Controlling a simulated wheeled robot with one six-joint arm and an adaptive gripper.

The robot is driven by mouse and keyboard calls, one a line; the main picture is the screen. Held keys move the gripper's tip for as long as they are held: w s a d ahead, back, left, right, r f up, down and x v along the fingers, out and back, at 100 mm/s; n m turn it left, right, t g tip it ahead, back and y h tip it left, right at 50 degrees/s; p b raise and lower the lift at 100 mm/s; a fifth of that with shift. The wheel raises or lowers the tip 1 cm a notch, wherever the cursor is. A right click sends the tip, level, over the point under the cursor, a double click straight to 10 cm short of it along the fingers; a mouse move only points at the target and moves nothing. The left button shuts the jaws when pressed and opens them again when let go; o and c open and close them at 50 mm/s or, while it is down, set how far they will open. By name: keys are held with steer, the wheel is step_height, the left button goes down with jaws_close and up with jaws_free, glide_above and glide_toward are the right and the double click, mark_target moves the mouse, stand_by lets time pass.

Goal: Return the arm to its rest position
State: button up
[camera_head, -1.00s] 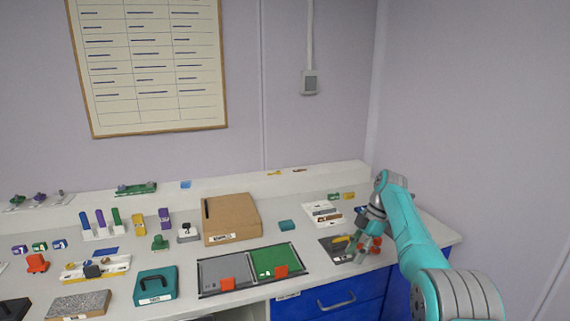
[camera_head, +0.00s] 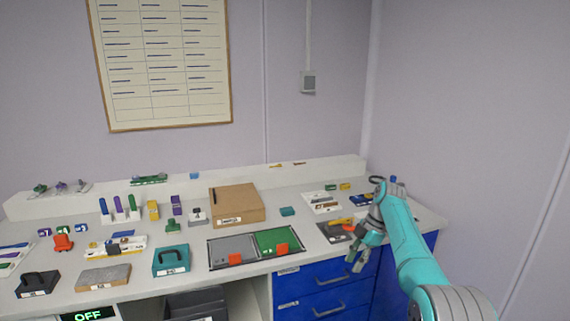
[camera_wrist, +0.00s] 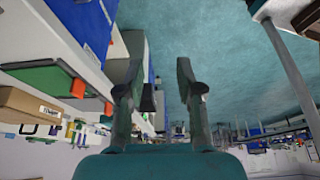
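My teal arm reaches in from the lower right in the head view. My gripper (camera_head: 359,262) hangs at the front edge of the bench, in front of the blue drawers, with its fingers pointing down. In the wrist view the two fingers (camera_wrist: 160,80) stand well apart with nothing between them. The gripper is open and empty. The wrist view looks along the side of the bench with the floor at the upper right.
The bench (camera_head: 312,257) carries a cardboard box (camera_head: 236,203), a grey and green tray (camera_head: 256,247), a teal case (camera_head: 171,261) and a dark mat (camera_head: 333,233) near my arm. Blue drawers (camera_head: 325,290) stand below. A wall is at the right.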

steer(key=s+a+f+m+t+h, duration=0.1)
steer(key=s+f+m+t, duration=0.2)
steer(key=f, duration=1.1)
steer(key=s+f+m+t, duration=0.1)
steer(key=s+f+m, duration=0.25)
steer(key=f, duration=1.15)
steer(key=s+a+f+m+t+h, duration=0.1)
steer(key=s+f+m+t, duration=0.1)
steer(key=s+f, duration=0.7)
steer(key=s+f+m+t+h, duration=0.1)
steer(key=s+f+m, duration=0.3)
steer(key=s, duration=0.9)
steer(key=s+r+m+t+h, duration=0.15)
steer(key=s+r, duration=0.25)
steer(key=s, duration=0.8)
steer(key=s+r+m+t+y, duration=0.1)
steer(key=s+r+m+t, duration=0.15)
steer(key=s, duration=0.95)
steer(key=s+r+m+t, duration=0.1)
steer(key=s+r, duration=0.4)
steer(key=r, duration=0.4)
steer(key=s+r+m+t, duration=0.2)
steer(key=s+r, duration=0.3)
steer(key=r, duration=0.5)
steer(key=s+r+m+t, duration=0.1)
steer(key=s+r, duration=0.4)
steer(key=r, duration=0.4)
steer(key=shift+s+a+r+t+h, duration=0.2)
steer(key=shift+a+t+h, duration=0.15)
steer(key=shift+t, duration=0.05)
